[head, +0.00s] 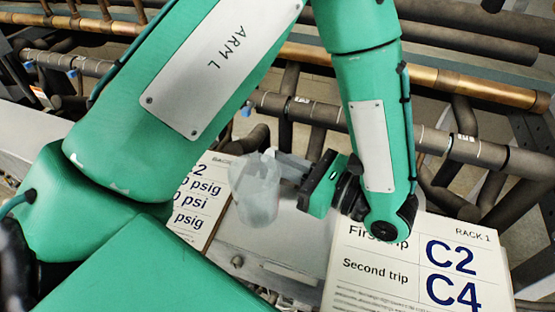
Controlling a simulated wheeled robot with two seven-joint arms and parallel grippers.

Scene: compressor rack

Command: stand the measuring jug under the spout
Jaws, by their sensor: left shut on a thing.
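The measuring jug (256,192) is a pale, translucent grey vessel near the middle of the head view. My left gripper (284,170) reaches it from the right and is shut on it at its right side. The jug looks roughly upright. I cannot tell whether its base touches the grey surface behind it or hangs above it. I cannot make out the spout; my left arm covers much of the left and top of the view. My right gripper is not in view.
A white card (415,265) reading C2 and C4 stands at the lower right. Another card with psig values (200,195) is left of the jug, partly behind my arm. Dark pipes (330,115) and copper pipes (440,75) run across the back. A grey surface (265,245) lies between the cards.

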